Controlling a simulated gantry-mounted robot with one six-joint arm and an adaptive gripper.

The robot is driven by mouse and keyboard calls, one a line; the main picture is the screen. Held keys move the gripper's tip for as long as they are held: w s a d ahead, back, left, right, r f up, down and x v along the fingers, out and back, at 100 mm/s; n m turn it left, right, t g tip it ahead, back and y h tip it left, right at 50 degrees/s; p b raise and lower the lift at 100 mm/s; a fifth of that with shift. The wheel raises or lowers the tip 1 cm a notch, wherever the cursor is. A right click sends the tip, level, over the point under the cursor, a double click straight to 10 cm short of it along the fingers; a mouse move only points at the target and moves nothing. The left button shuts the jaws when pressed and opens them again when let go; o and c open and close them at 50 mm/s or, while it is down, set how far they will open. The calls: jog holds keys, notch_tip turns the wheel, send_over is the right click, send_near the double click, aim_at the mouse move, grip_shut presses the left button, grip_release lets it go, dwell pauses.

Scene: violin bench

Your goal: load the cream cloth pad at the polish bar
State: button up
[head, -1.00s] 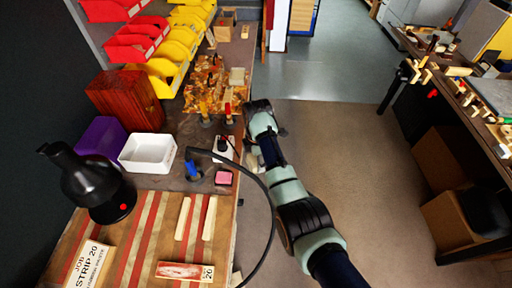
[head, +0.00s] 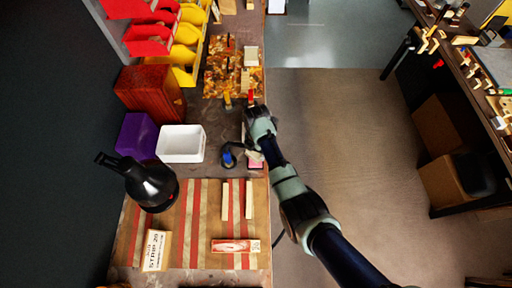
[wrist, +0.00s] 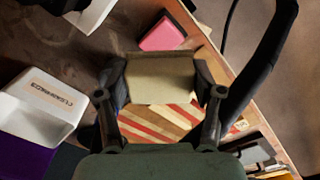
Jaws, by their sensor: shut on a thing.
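My gripper (wrist: 158,85) is shut on the cream cloth pad (wrist: 160,80), which sits flat between its two fingers in the wrist view. In the head view the pad (head: 256,154) shows as a small pale patch below my wrist, largely hidden. The polish bar seems to be the pink block (wrist: 163,34), lying on the bench just beyond the pad in the wrist view. It also shows in the head view (head: 256,165), close by the pad at the bench's right edge. The pad looks apart from it; its exact height cannot be told.
A white tray (head: 181,144), a purple box (head: 137,136) and a black pot (head: 150,184) stand to the left. A blue-topped item (head: 228,157) is close beside the pad. Wooden strips (head: 249,199) lie on the striped board (head: 200,248). Open floor is to the right.

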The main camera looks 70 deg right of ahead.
aim_at(257, 157)
jog(key=shift+w, duration=0.3)
jog(key=shift+s+f, duration=0.25)
jog(key=shift+s, duration=0.05)
jog(key=shift+f+b, duration=0.25)
jog(key=shift+b, duration=0.2)
notch_tip(257, 157, down, 5)
jog(key=b, duration=0.5)
jog(key=shift+f, duration=0.65)
dwell(1.2)
notch_tip(257, 157, up, 7)
jog(key=p, duration=0.7)
jog(key=shift+r, duration=0.15)
